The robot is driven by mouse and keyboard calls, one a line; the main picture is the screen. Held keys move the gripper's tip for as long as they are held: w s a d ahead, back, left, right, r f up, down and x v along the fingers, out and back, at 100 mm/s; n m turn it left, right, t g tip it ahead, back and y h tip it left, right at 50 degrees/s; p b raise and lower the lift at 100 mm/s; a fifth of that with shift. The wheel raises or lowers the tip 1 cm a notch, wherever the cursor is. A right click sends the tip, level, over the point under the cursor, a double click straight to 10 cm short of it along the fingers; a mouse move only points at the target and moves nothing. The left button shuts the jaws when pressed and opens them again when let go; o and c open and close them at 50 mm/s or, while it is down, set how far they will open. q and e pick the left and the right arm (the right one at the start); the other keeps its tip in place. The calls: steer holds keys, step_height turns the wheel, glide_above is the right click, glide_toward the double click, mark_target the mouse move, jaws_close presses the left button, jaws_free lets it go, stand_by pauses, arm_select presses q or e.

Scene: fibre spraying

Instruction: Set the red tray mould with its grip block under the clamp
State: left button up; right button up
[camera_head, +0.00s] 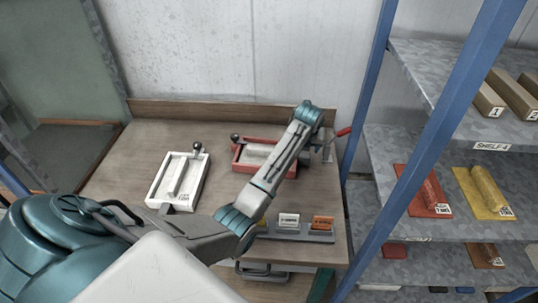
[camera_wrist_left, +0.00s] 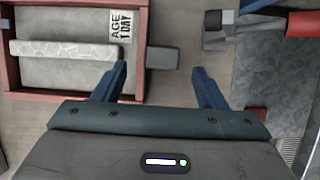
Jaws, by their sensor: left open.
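The red tray mould (camera_head: 242,166) lies at the back of the wooden table, its right part hidden by my left arm. In the left wrist view the red tray mould (camera_wrist_left: 142,90) holds a pale mottled bar and a label reading "AGE 1 DAY". The grey grip block (camera_wrist_left: 163,58) sticks out from its side wall. My left gripper (camera_wrist_left: 158,72) is open and empty, its fingertips on either side of the grip block; their height above it is unclear. What seems to be the clamp, with a red handle (camera_head: 344,132), is right of my wrist; it also shows in the wrist view (camera_wrist_left: 300,25).
A white tray (camera_head: 158,196) with a black-knobbed bar stands left of the red one. A grey holder (camera_head: 314,238) with small cards sits at the table's front right. Blue-framed shelving (camera_head: 383,140) with blocks stands close on the right. A wall closes the back.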

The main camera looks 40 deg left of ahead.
mark_target(303, 155)
arm_select(q)
steer(key=p+x, duration=0.2)
steer(key=shift+a+f, duration=0.15)
steer(key=shift+f, duration=0.2)
steer(key=shift+p+x, duration=0.35)
steer(key=shift+x, duration=1.1)
steer(key=shift+s, duration=0.1)
steer(key=c, duration=1.3)
jaws_close()
arm_select(e)
steer(key=w+r, duration=0.2)
steer(key=r, duration=0.1)
steer(key=shift+w+d, duration=0.1)
steer(key=shift+w, duration=0.25)
arm_select(q)
steer(key=shift+r, duration=0.2)
arm_select(e)
steer(key=shift+f, duration=0.2)
